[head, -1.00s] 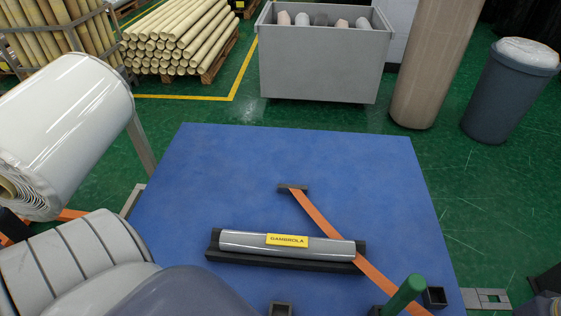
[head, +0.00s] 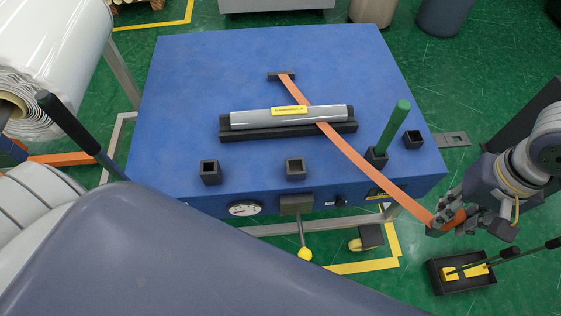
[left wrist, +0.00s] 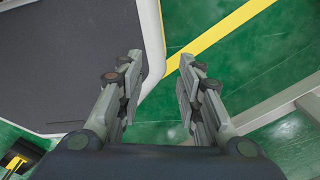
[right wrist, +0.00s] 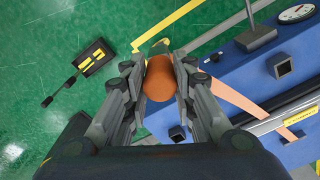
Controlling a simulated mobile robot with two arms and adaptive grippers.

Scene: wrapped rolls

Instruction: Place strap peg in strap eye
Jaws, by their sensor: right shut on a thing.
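My right gripper (head: 447,222) is off that edge, shut on the strap's orange end piece, whose rounded shape (right wrist: 158,80) sits between the fingers in the right wrist view. I take this piece as the strap peg. A grey plate with a hole (head: 452,140) juts from the table's right side; it may be the strap eye. My left gripper (left wrist: 150,75) is open and empty in the left wrist view.
A green rod (head: 396,128) stands in a black socket near the strap, with another empty socket (head: 412,140) beside it. A black tray (head: 462,277) with yellow parts lies below my right gripper. A gauge (head: 245,209) and lever are on the table's front.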

